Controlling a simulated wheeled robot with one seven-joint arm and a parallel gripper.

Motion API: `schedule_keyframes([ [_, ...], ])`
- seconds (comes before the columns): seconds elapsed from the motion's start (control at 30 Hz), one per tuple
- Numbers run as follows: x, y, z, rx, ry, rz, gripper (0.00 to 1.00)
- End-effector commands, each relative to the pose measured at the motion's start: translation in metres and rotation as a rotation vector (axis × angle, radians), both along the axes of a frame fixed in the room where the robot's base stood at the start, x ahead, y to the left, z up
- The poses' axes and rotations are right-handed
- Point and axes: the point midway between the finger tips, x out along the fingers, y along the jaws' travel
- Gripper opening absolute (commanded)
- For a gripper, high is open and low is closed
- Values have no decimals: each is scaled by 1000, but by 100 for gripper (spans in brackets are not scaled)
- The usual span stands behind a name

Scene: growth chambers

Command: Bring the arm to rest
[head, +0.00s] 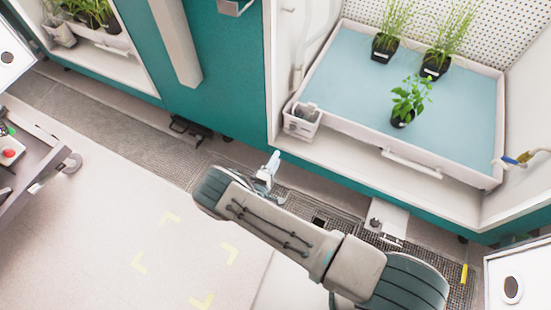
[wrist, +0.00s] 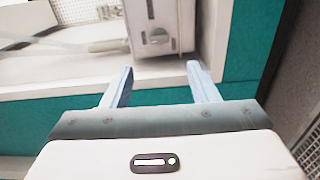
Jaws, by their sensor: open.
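My arm reaches from the lower right of the head view toward the middle, over the floor in front of the growth chamber. My gripper (head: 273,160) is at its far end, near the chamber's front lower edge. In the wrist view my gripper (wrist: 160,75) is open, with its two pale fingers apart and nothing between them. Beyond the fingertips, the wrist view shows a white box-like part (wrist: 160,28) at the chamber's sill.
An open chamber holds a blue-lined tray (head: 345,130) with several potted plants. A small white bin (head: 301,121) stands at its left corner. A grey cart (head: 30,160) stands at the left. Floor with yellow corner marks (head: 140,262) is clear.

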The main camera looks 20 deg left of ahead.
Motion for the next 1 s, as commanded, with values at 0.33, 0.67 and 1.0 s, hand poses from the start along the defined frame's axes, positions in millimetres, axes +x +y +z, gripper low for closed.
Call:
schedule_keyframes([
  [0.33, 0, 0, 0, 0, 0, 0, 54],
  [0.67, 36, -25, 82, 14, 38, -232, 54],
  [1.0, 77, -103, 229, 69, 212, -673, 54],
])
